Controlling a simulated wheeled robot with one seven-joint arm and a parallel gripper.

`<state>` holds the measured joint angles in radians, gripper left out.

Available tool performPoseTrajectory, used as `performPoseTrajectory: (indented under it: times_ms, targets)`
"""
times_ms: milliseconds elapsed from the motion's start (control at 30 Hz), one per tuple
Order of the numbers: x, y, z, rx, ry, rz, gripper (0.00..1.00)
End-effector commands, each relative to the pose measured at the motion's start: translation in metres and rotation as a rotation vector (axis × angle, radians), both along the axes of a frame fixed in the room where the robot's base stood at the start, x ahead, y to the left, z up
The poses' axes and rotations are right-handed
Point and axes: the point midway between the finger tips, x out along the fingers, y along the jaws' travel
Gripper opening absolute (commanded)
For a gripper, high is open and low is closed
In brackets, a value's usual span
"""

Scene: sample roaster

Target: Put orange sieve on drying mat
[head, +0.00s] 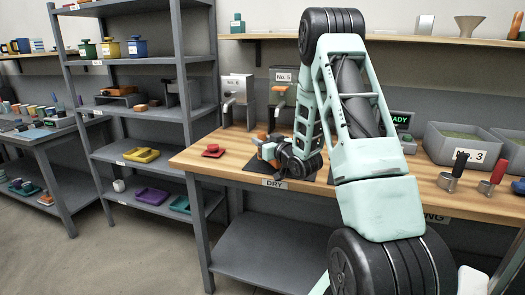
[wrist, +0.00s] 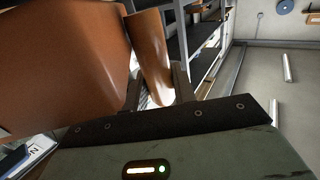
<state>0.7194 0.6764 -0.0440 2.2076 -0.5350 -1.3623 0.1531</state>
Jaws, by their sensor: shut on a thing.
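The orange sieve (wrist: 60,60) fills the left of the wrist view, very close to the camera. Its narrower orange part (wrist: 150,50) sits between the two fingers of my gripper (wrist: 155,90). In the head view my gripper (head: 266,152) is low over the bench's front left, with bits of orange beside it. The dark drying mat (head: 238,172) lies beneath and around it, behind the DRY label (head: 274,183). My wrist covers part of the mat. Whether the sieve touches the mat cannot be told.
A small red item (head: 213,151) stands on the wood left of the mat. Two grey dispensers, one labelled No.5 (head: 283,75), stand behind. Grey bins (head: 452,150) and metal cups with handles (head: 453,172) are at the right. A grey shelf rack (head: 140,90) stands left.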

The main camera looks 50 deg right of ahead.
Motion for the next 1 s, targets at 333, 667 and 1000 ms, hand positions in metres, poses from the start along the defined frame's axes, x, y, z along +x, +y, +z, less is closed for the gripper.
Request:
performPoseTrajectory:
  times_ms: [333,667,1000]
  targets:
    - [0.000,0.000,-0.028,-0.001,-0.001,-0.001,0.00]
    - [0.000,0.000,-0.032,0.000,0.001,-0.001,0.41]
    - [0.000,0.000,-0.030,0.000,0.001,-0.001,0.49]
